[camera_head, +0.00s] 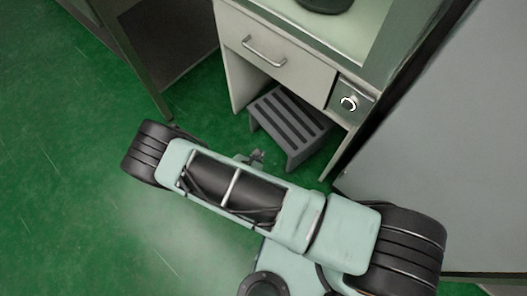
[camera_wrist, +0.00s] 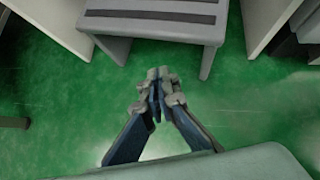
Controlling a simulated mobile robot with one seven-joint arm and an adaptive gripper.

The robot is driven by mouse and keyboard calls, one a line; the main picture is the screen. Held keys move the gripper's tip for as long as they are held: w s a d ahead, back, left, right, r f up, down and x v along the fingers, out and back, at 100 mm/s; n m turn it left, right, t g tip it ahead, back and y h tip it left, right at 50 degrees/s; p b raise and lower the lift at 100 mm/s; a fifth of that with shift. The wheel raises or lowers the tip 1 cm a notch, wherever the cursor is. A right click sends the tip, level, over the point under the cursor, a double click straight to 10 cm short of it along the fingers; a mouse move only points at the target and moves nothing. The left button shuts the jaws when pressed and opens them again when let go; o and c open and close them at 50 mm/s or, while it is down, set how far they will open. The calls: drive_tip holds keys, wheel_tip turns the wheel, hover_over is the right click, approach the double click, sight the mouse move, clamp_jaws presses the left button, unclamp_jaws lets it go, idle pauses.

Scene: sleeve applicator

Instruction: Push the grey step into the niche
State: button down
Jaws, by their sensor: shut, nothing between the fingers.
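The grey step (camera_head: 287,122) stands on the green floor at the mouth of the niche under the cabinet drawer. Dark strips run along its top. Its front part sticks out past the cabinet, and its rear lies in the niche's shadow. In the wrist view the step (camera_wrist: 160,28) fills the top middle, with its front legs showing. My gripper (camera_wrist: 158,80) is shut and empty, low in front of the step and apart from it. In the head view my gripper (camera_head: 257,156) shows only partly beyond my arm, just left of the step's front.
The niche lies between the cabinet's left side panel (camera_head: 234,75) and right side panel (camera_head: 345,148). The drawer (camera_head: 275,55) hangs above it. A dark-framed unit (camera_head: 165,50) stands to the left. A large grey panel (camera_head: 440,130) is at the right. Green floor is open at left.

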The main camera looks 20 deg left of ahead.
sight(281, 126)
drive_tip(key=shift+w+d+f+b, duration=0.25)
drive_tip(key=shift+w+f+b, duration=0.5)
drive_tip(key=shift+w, duration=0.8)
drive_tip(key=shift+w+d+f+b, duration=0.2)
drive_tip(key=shift+w+f+b, duration=0.3)
drive_tip(key=shift+w+f, duration=0.85)
drive_tip(key=shift+w+d+f+b, duration=0.25)
drive_tip(key=shift+w+f+b, duration=0.35)
drive_tip(key=shift+w, duration=1.2)
drive_tip(key=shift+w, duration=0.2)
drive_tip(key=w, duration=0.4)
drive_tip(key=w+d+p, duration=0.1)
drive_tip(key=w, duration=0.2)
